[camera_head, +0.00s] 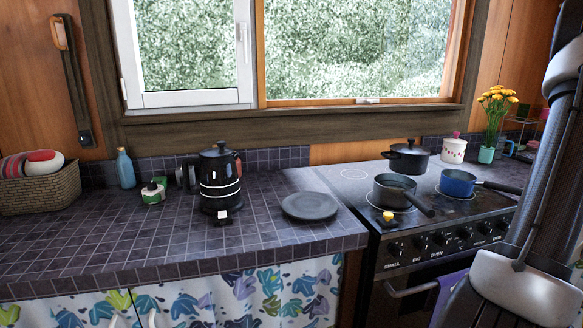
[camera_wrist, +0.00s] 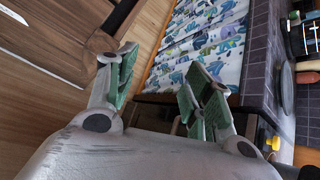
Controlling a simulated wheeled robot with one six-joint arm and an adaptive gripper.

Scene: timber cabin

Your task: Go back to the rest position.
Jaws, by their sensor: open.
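My gripper (camera_wrist: 158,92) shows in the wrist view with its two green-padded fingers spread apart. Nothing is between the fingers. Beyond them are the wooden floor and the patterned cabinet curtain (camera_wrist: 205,45). In the head view my arm stands at the right side, in front of the stove, and the gripper itself is not visible there.
The tiled counter (camera_head: 95,240) holds a black kettle (camera_head: 220,182), a dark plate (camera_head: 309,206), a blue bottle (camera_head: 125,168) and a wicker basket (camera_head: 40,190). The stove (camera_head: 440,240) carries a black pot (camera_head: 408,160), a grey saucepan (camera_head: 394,190) and a blue saucepan (camera_head: 457,184).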

